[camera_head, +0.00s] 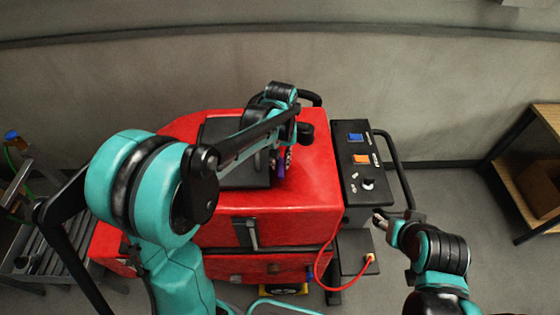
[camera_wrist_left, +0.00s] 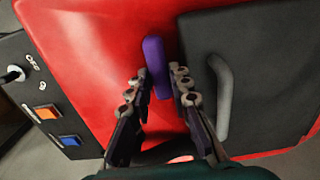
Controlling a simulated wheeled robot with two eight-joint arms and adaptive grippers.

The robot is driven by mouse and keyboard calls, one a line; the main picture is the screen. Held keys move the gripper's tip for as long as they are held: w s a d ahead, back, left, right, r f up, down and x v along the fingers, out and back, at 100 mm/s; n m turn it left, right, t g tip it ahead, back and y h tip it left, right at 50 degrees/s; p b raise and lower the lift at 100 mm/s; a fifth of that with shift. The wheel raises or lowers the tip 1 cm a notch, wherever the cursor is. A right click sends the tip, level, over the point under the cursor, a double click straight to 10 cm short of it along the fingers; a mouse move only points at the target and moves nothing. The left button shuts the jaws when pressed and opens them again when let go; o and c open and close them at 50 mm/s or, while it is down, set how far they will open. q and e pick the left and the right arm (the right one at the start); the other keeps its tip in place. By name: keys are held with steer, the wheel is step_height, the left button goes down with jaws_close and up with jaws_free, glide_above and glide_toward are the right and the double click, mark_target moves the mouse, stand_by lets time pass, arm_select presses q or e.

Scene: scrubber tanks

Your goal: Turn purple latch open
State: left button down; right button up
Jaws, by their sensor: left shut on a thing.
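The purple latch (camera_wrist_left: 155,66) stands on the red scrubber body (camera_wrist_left: 105,60), beside the edge of its black lid (camera_wrist_left: 270,85). In the left wrist view my left gripper (camera_wrist_left: 160,80) has one finger on each side of the latch and is shut on it. In the head view my left gripper (camera_head: 281,160) reaches down at the lid's right edge, and only a bit of purple shows there. My right gripper (camera_head: 379,219) is beside the black control panel, away from the latch; its finger opening is too small to judge.
The black control panel (camera_head: 352,140) carries a blue switch (camera_head: 355,137), an orange switch (camera_head: 361,158) and a knob. A black handrail (camera_head: 395,165) is on its right. A red cable (camera_head: 320,262) loops below. A wooden shelf (camera_head: 530,165) stands far right, and grey racks stand left.

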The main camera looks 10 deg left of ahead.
mark_target(280, 164)
stand_by(0.3)
arm_select(q)
steer(key=c, duration=1.4)
jaws_free()
steer(key=shift+o, duration=0.2)
step_height(280, 164, up, 12)
